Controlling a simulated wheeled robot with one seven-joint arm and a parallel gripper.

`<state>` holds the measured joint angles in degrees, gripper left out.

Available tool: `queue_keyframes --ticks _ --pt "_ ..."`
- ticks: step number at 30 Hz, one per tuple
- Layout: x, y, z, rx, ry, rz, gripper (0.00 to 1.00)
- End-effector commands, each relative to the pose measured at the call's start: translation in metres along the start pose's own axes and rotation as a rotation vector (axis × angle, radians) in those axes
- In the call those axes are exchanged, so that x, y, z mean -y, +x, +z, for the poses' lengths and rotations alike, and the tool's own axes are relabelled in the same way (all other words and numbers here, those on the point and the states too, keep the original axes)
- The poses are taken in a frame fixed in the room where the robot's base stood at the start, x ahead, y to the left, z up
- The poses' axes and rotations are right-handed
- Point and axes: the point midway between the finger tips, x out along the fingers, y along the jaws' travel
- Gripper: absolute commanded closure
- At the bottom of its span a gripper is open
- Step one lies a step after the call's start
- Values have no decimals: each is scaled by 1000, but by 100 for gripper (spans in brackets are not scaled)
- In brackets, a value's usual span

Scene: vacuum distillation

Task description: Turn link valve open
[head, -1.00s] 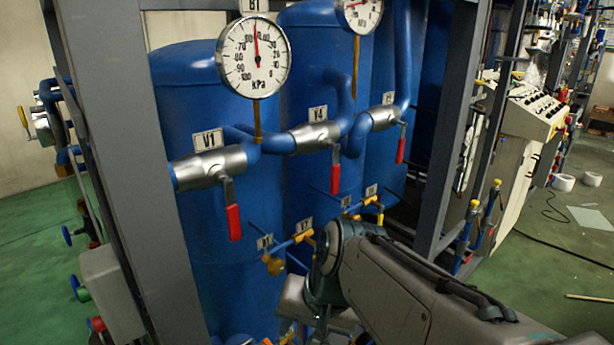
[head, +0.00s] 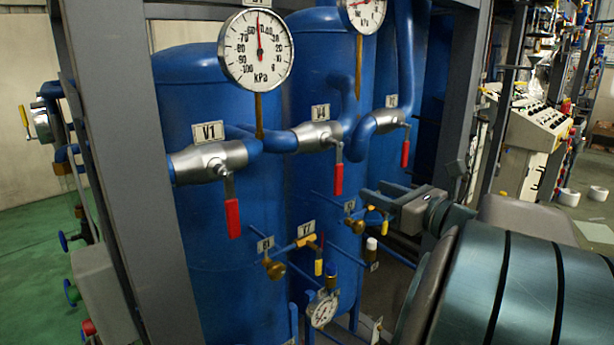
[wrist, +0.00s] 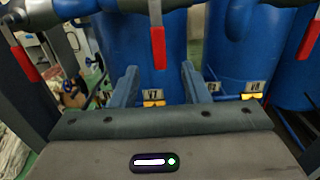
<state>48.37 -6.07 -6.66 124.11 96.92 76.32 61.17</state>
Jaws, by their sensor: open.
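Silver valves tagged V1 (head: 208,160) and V4 (head: 317,136) sit on the blue pipes with red handles hanging down. The small V7 valve (head: 306,240) is below V4, its short yellow handle (head: 319,266) hanging down. No tag reads "link", so I cannot tell which valve that is. My gripper (head: 372,195) is right of V7 in the head view, apart from the valves. In the wrist view its fingers (wrist: 158,82) are spread and empty. The V7 tag and a yellow handle (wrist: 153,103) show between them, farther off; a red handle (wrist: 158,48) hangs above.
Blue tanks (head: 200,270) stand close behind the valves. A grey frame post (head: 125,150) is at left and another (head: 460,120) at right. Brass valve B1 (head: 275,269) and a small gauge (head: 322,311) crowd the low area. Large gauges (head: 257,50) hang above.

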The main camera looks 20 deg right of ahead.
Motion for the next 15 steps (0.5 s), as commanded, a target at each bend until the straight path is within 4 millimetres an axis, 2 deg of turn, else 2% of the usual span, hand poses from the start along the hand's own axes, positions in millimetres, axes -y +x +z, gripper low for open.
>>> queue_keyframes --ticks 15 --pt "-2 102 1 -4 -2 6 58"
